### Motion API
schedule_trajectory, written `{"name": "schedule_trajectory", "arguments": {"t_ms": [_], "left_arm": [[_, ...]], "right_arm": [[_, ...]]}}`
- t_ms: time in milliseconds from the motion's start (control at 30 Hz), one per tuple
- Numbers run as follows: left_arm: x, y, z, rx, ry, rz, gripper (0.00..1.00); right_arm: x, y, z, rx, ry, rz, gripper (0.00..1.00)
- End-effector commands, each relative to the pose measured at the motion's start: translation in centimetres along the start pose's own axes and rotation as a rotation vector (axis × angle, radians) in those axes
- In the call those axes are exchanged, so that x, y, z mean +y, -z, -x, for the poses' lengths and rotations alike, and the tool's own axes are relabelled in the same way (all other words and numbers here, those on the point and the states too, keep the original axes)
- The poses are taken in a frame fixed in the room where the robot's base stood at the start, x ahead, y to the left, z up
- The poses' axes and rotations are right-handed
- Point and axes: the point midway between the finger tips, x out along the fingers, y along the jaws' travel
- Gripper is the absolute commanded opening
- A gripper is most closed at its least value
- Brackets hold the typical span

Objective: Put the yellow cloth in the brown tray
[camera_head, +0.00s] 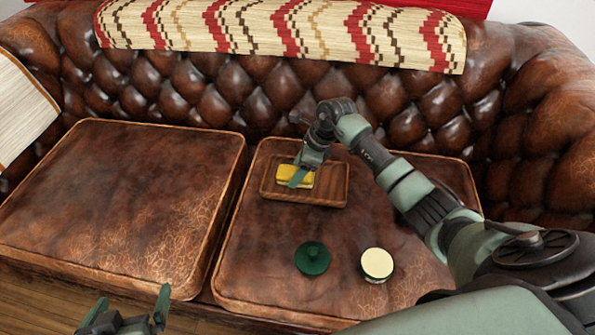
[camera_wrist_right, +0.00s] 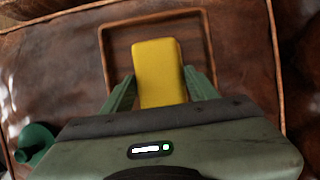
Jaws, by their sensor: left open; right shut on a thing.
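The yellow cloth (camera_head: 295,172) is a small folded block over the left part of the brown tray (camera_head: 328,198). The tray lies on the right seat cushion of the sofa. My right gripper (camera_head: 301,178) is shut on the cloth, reaching down over the tray. In the right wrist view the cloth (camera_wrist_right: 158,72) is between the two green fingers (camera_wrist_right: 160,92), with the tray rim (camera_wrist_right: 104,60) around it. I cannot tell whether the cloth touches the tray floor. My left gripper (camera_head: 128,318) is open and empty at the bottom left edge of the head view.
A dark green round object with a knob (camera_head: 312,258) and a cream-topped round container (camera_head: 377,264) stand on the same cushion, in front of the tray. The left cushion (camera_head: 110,200) is bare. The tufted sofa back (camera_head: 230,95) rises behind the tray.

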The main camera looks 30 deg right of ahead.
Motion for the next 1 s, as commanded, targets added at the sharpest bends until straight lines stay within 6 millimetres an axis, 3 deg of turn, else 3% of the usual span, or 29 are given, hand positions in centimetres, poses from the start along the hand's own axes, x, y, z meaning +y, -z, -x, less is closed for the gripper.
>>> {"name": "schedule_trajectory", "arguments": {"t_ms": [433, 467, 533, 900, 1000], "left_arm": [[0.1, 0.6, -0.1, 0.03, -0.001, 0.0, 1.0], [0.1, 0.7, -0.1, 0.035, -0.002, 0.0, 1.0], [0.1, 0.8, -0.1, 0.035, -0.002, 0.0, 1.0], [0.1, 0.7, -0.1, 0.028, -0.002, 0.0, 1.0], [0.0, -0.3, 0.2, -0.021, 0.0, 0.001, 1.0]], "right_arm": [[0.0, 0.1, -0.1, 0.0, 0.001, 0.0, 0.26], [0.0, 0.1, -0.1, 0.0, 0.0, 0.0, 0.61], [0.0, 0.1, -0.1, 0.0, 0.0, 0.0, 0.8], [0.0, 0.0, 0.0, -0.001, 0.0, 0.0, 0.8], [-0.1, -0.1, 0.6, -0.001, 0.003, 0.0, 0.8]]}}
